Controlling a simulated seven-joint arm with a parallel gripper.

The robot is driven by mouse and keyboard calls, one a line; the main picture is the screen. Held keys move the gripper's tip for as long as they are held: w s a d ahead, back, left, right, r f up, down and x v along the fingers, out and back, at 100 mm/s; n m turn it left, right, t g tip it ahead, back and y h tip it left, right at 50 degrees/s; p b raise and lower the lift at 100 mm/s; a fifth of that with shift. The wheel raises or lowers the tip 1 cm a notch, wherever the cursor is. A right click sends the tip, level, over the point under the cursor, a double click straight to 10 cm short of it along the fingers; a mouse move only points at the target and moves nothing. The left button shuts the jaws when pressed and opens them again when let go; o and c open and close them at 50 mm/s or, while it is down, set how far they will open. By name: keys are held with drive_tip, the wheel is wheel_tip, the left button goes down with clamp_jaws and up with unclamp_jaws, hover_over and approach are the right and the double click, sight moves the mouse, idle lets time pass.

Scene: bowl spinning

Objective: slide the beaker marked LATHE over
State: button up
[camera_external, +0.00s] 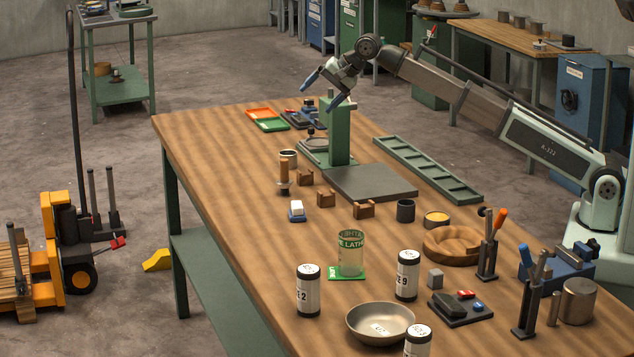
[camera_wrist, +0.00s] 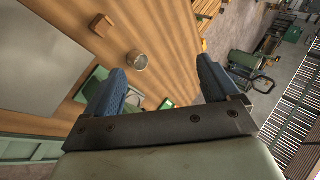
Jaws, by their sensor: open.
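The clear beaker marked LATHE (camera_external: 351,255) stands upright on the table, on a small green card or mat (camera_external: 333,272) with white lettering. Green lettering runs round its upper part. My gripper (camera_external: 325,90) is raised above the far part of the table, near the green post (camera_external: 337,135), well apart from the beaker. In the wrist view my gripper (camera_wrist: 160,78) has its two blue fingers spread, with nothing held between them. The beaker is not seen in the wrist view.
A wooden ring (camera_external: 450,248) lies to the right. Bare tabletop (camera_external: 250,215) is at the left.

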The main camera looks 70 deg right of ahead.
drive_tip(key=s+a+f+g, duration=0.1)
drive_tip(key=s+a, duration=0.1)
drive_tip(key=a, duration=0.5)
drive_tip(key=s+a+f+g, duration=0.1)
drive_tip(key=a+f, duration=0.1)
drive_tip(key=a, duration=0.4)
drive_tip(key=n+g+h, duration=0.1)
drive_tip(key=g, duration=0.5)
approach(351, 251)
drive_tip(key=shift+w+d+r, duration=0.35)
drive_tip(key=shift+d+r, duration=0.25)
drive_tip(key=shift+w+d+r, duration=0.3)
drive_tip(key=shift+d+r, duration=0.25)
drive_tip(key=shift+d, duration=0.05)
wheel_tip(351, 251, down, 14)
drive_tip(key=shift+r, duration=0.1)
drive_tip(key=c, duration=1.1)
drive_tip(key=shift+w+d, duration=7.05)
drive_tip(key=shift+w, duration=0.05)
drive_tip(key=shift+c, duration=0.3)
